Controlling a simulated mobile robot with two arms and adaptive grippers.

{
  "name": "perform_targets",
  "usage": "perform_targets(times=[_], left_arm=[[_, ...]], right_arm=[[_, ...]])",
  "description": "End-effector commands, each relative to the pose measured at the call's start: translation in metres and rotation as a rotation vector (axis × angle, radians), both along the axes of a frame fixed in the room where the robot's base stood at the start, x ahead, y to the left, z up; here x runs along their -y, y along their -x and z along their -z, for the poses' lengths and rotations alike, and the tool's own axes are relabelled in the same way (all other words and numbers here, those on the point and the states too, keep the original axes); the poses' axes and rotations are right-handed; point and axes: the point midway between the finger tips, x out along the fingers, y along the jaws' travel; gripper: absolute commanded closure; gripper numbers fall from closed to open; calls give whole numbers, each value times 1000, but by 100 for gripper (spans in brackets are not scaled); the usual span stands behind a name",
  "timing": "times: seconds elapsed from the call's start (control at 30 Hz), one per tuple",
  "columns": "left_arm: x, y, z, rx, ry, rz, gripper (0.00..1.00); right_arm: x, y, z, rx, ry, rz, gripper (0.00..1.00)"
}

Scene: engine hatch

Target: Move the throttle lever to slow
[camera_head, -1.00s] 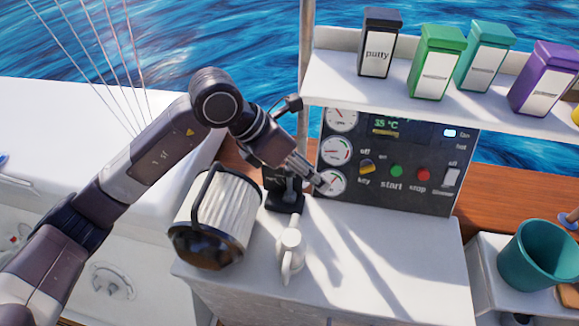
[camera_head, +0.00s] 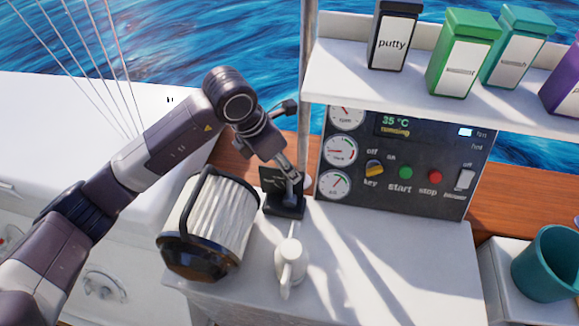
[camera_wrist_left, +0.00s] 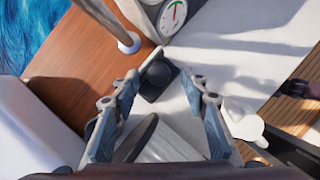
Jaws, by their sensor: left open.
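The throttle lever's black base (camera_head: 285,207) stands on the white counter, between the ribbed filter and the gauge panel. A dark upright plate (camera_head: 271,180) rises at its back left. My left gripper (camera_head: 294,184) is directly over the base and hides much of the lever. In the left wrist view the black throttle unit (camera_wrist_left: 155,82) lies ahead, between the two fingertips of my open left gripper (camera_wrist_left: 161,88). I cannot tell whether a finger touches the lever, nor its exact setting.
The white ribbed filter with a black handle (camera_head: 212,225) stands close left of the throttle. The control panel (camera_head: 405,165) is behind to the right, under a shelf (camera_head: 420,90) of boxes. The counter's right part is clear.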

Motion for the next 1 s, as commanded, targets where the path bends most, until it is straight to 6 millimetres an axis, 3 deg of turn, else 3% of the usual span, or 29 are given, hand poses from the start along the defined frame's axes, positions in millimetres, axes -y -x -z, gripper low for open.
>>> perform_targets(times=[0.17,0.57,0.93,1.0], left_arm=[[8,-5,21,-2,0,0,59],[11,-7,33,1,1,1,59],[11,-8,32,1,1,1,99],[11,-8,32,2,0,1,100]], right_arm=[[2,20,-8,-28,3,0,100],[1,-7,-11,9,0,-1,100],[1,0,-10,0,1,-1,100],[1,2,-10,-4,2,-1,100]])
